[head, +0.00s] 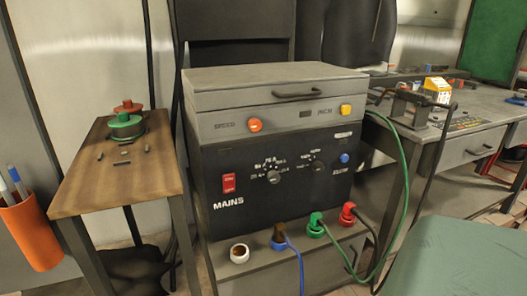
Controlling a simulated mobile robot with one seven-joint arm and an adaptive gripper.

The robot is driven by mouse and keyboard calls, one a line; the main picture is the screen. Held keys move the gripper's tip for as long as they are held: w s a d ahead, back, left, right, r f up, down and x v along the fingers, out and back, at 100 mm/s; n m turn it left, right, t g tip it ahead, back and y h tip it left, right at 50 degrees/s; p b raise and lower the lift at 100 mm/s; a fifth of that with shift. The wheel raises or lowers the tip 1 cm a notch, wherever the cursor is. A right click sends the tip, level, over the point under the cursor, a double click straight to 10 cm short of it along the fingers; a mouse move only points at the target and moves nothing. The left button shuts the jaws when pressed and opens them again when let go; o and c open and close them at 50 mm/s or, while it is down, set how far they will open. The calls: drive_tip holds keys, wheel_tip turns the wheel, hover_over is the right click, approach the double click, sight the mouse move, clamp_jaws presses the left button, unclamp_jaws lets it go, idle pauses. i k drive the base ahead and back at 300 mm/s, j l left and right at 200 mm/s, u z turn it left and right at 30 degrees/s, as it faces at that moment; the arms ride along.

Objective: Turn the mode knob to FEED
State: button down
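The control box (270,140) stands in the middle of the head view with its dark front panel facing me. Two small round knobs sit on that panel, a left knob (274,177) and a right knob (318,168), each ringed by small pale markings. The markings are too small to read, so I cannot tell which is the mode knob, where FEED lies, or where either knob points. My gripper is not in view, and nothing touches the knobs.
Around the knobs are a red MAINS switch (228,184), an orange button (255,125), a yellow button (346,110) and a blue button (344,158). Cables hang below the panel, including a green cable (403,190). A wooden table (85,185) stands left, a grey workbench (455,130) right.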

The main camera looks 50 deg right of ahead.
sight(318, 167)
drive_tip(key=z, duration=1.45)
